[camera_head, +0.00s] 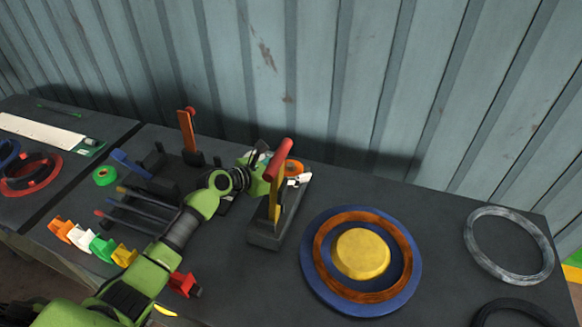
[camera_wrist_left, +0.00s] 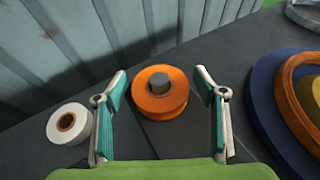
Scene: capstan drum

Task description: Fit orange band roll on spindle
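The orange band roll (camera_wrist_left: 160,106) lies flat on the dark table, and a grey spindle (camera_wrist_left: 152,84) stands up through its hole. In the head view, part of the orange roll (camera_head: 294,167) shows behind the red-handled lever. My left gripper (camera_wrist_left: 158,73) is open, with one teal-padded finger on each side of the roll. A gap shows between the fingers and the roll. In the head view, the left gripper (camera_head: 284,165) is partly hidden by the lever. My right gripper is in neither view.
A white roll (camera_wrist_left: 68,124) lies left of the left finger. The red-handled lever stand (camera_head: 265,234) is close to my left wrist. A blue disc (camera_head: 313,272) with orange ring and yellow hub lies right. A green roll (camera_head: 105,175) and dark rack (camera_head: 150,208) are left. The corrugated wall (camera_head: 330,80) is behind.

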